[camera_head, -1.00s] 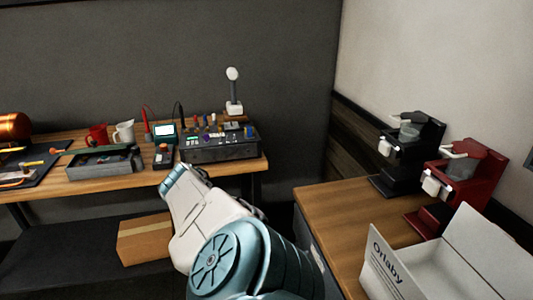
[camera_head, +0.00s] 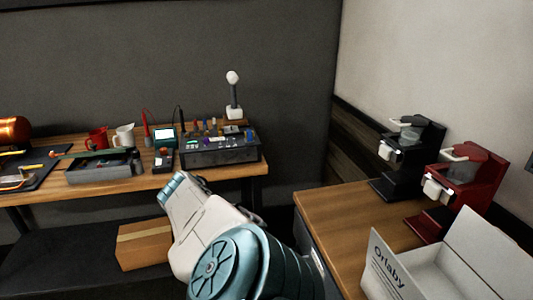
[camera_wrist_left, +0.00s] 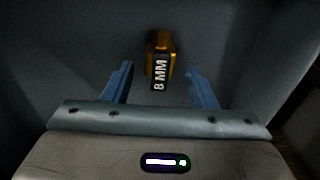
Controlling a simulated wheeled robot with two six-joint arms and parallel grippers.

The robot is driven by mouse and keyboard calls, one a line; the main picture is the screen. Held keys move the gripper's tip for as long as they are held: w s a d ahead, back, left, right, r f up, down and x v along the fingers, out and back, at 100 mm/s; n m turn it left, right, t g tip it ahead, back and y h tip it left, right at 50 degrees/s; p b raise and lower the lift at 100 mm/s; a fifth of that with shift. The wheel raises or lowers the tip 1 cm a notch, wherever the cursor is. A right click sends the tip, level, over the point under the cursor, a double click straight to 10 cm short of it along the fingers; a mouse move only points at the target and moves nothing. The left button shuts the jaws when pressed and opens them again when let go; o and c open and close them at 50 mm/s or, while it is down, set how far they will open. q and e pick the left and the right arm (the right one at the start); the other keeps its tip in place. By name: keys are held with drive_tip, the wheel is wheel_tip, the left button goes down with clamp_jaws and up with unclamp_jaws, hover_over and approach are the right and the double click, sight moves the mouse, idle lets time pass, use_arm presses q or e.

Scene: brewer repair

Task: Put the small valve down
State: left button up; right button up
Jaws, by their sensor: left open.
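The small valve (camera_wrist_left: 160,67), a brass-yellow piece with a dark tag reading "8 MM", shows in the left wrist view against a dark grey surface. My left gripper (camera_wrist_left: 158,70) is open, with one blue finger to each side of the valve in the picture. Gaps show between the fingers and the valve, and the fingers do not grip it. I cannot tell its exact distance from the fingers. The valve cannot be made out there.
A wooden workbench (camera_head: 215,173) holds a grey tray (camera_head: 105,171), mugs and a black tool box (camera_head: 222,153). A cardboard box (camera_head: 144,245) sits below. At right, a counter (camera_head: 340,205) carries black (camera_head: 408,155) and red (camera_head: 462,185) brewers and an open white box (camera_head: 388,268).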

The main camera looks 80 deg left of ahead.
use_arm(q)
wheel_tip(320, 180, up, 13)
drive_tip(key=p, duration=0.7)
drive_tip(key=shift+s, duration=0.1)
